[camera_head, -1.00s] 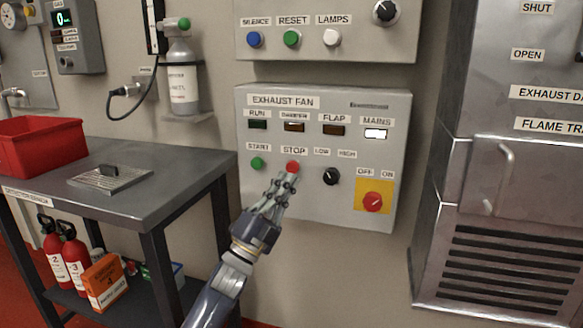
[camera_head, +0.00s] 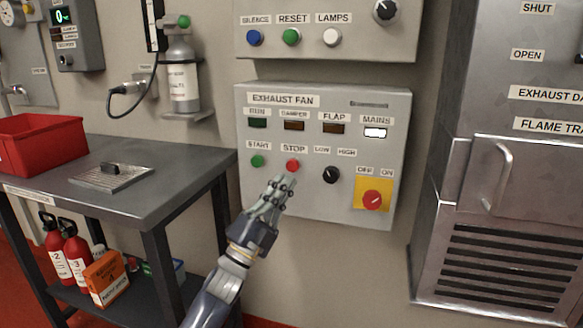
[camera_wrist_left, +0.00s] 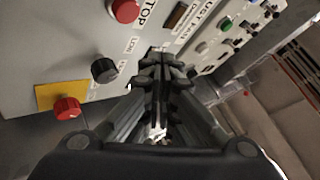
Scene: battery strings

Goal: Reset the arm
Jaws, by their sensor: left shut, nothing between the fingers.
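My left gripper (camera_head: 281,187) is shut and empty in the head view, in front of the exhaust fan panel (camera_head: 325,205), just below and left of the red STOP button (camera_head: 292,165). A small gap shows between its tips and the button. In the left wrist view the closed fingers (camera_wrist_left: 158,62) point toward the panel, with the red STOP button (camera_wrist_left: 125,10) at the upper left. My right gripper is not in view.
The panel also has a green START button (camera_head: 257,161), a black LOW/HIGH knob (camera_head: 331,175) and a red switch on yellow (camera_head: 372,199). A grey table (camera_head: 150,185) stands to the left with a red bin (camera_head: 40,150). A metal cabinet (camera_head: 520,190) stands to the right.

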